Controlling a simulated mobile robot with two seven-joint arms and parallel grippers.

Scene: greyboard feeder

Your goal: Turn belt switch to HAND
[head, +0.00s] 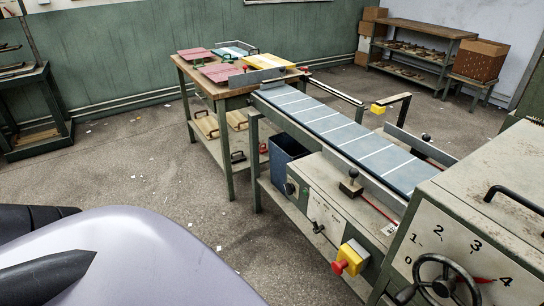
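The feeder's grey control panel (325,205) is on the front side of the belt, right of centre in the head view. A small dark switch with a lever (318,228) is on the panel face. A round black knob (290,188) is to its left. The lettering is too small to read, so I cannot tell which of these is the belt switch or how it is set. Neither gripper can be made out; only dark and pale parts of my own body show at the lower left.
A yellow box with a red button (340,266) juts out below the switch. A handwheel (440,284) with a numbered dial is at lower right. The belt (345,130) runs back to a wooden table (205,85) with coloured boards. The floor (160,165) in front is open.

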